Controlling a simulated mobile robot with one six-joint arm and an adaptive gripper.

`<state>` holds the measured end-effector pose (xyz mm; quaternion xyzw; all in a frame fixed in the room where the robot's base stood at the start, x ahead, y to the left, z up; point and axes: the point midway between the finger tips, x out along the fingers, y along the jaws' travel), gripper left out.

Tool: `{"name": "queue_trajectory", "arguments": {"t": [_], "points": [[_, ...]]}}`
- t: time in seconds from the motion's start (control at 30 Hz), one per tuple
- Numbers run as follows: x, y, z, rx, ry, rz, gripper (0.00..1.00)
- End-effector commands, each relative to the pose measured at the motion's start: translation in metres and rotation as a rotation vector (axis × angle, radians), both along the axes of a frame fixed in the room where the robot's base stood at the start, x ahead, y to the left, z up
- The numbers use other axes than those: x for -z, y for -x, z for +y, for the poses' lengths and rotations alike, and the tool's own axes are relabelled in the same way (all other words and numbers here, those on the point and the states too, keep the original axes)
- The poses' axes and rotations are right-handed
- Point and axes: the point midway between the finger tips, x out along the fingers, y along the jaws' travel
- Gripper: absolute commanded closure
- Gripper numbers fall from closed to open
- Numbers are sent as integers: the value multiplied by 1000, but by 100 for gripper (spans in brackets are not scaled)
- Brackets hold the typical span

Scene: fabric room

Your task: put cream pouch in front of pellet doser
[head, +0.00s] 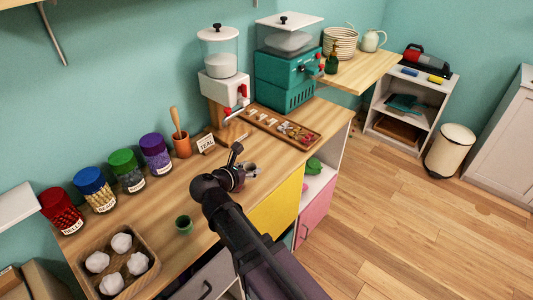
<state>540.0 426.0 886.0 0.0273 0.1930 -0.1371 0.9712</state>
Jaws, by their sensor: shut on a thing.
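My gripper (238,167) is over the wooden counter, right of the middle of its front part. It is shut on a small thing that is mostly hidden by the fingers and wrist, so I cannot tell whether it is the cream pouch. Two dispensers stand at the back: a white one (222,88) with a clear cylinder of white filling and a red lever, and a teal machine (283,72) with a clear hopper. I cannot tell for certain which is the pellet doser. My gripper is in front of the white one and apart from both.
A wooden tray (317,141) of small colourful items lies before the teal machine.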

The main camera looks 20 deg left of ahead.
Motion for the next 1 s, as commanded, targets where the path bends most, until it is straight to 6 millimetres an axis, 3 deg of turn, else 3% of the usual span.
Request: {"name": "queue_trajectory", "arguments": {"t": [0.33, 0.53, 1.0], "points": [[1, -7, -9, 23, 0, 0, 61], [7, -23, -29, 94, 1, 1, 61], [28, -85, -130, 449, 2, 0, 61]]}}
